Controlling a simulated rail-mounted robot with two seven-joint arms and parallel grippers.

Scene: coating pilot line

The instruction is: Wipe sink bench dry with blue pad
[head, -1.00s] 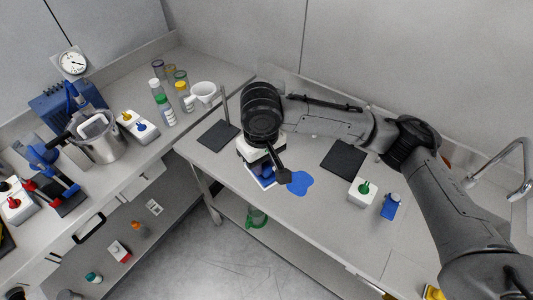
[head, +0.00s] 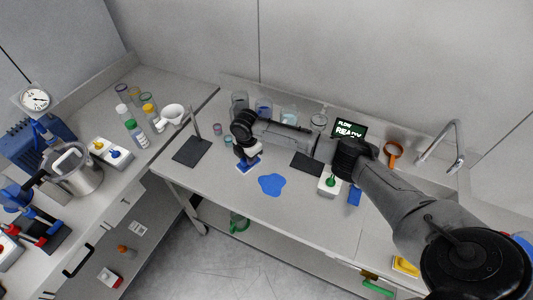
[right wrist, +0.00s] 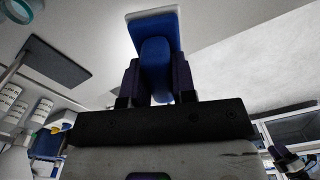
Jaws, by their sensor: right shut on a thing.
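The blue pad (head: 247,165) is a blue block with a pale edge. My right gripper (head: 245,152) is shut on it, at the left part of the sink bench (head: 225,189). The pad also shows in the right wrist view (right wrist: 155,58), between the two fingers (right wrist: 155,85). It is at or close above the bench top; I cannot tell if it touches. A flat blue puddle-like patch (head: 271,184) lies on the bench just right of and in front of the pad, apart from it. My left gripper is not in view.
A stand on a dark plate (head: 192,150) is left of the pad. Beakers (head: 264,108) and a lit display (head: 347,131) line the back. A dark mat (head: 308,164), a white box with a green knob (head: 329,185) and a tap (head: 455,145) are to the right.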

